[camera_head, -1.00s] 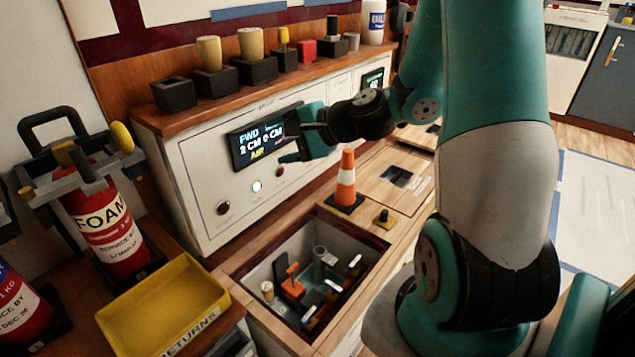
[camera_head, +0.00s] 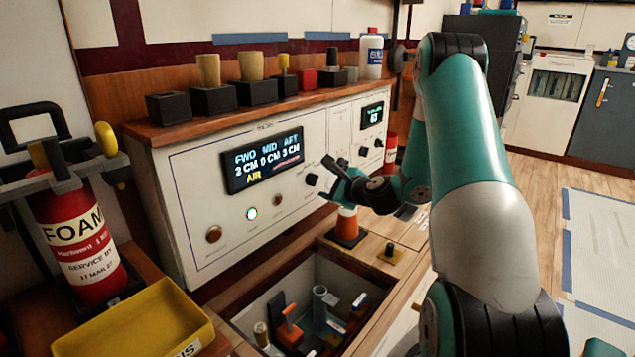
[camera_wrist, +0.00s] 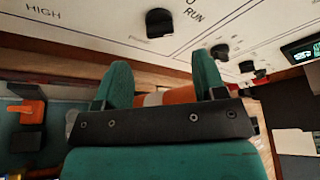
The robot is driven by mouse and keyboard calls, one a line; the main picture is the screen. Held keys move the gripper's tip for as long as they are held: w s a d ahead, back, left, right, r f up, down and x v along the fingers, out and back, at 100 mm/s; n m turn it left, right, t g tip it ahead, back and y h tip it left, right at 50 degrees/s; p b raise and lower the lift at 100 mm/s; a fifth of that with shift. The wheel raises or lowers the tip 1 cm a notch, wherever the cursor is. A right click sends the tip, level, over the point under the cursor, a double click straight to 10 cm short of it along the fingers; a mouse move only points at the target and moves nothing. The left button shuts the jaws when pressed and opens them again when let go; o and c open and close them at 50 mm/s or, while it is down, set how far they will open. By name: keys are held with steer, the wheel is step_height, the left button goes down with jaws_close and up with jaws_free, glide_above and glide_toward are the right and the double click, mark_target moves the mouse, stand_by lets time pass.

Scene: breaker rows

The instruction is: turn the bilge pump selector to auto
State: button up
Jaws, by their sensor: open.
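The white control panel (camera_head: 180,185) has a black knob (camera_head: 312,179) low on its face, right of the lit display. My gripper (camera_head: 332,178) is just in front of that knob, and I cannot tell whether they touch. In the wrist view a black knob (camera_wrist: 159,23) lies beyond my gripper (camera_wrist: 163,78), clear of the fingers, with HIGH and RUN printed nearby. More black knobs (camera_wrist: 220,52) show further right. Which one is the bilge pump selector I cannot read. My gripper is open, with its two green fingers apart.
The display (camera_head: 262,160) reads FWD, MID, AFT and AIR. An orange cone (camera_head: 347,222) stands below my gripper, on the bench. An open well (camera_head: 240,325) with several parts is in front of the panel. A yellow tray (camera_head: 135,325) is at lower left.

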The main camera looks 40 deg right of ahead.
mark_target(316, 181)
steer(key=x, duration=0.7)
steer(key=shift+b, duration=0.3)
steer(key=c, duration=0.9)
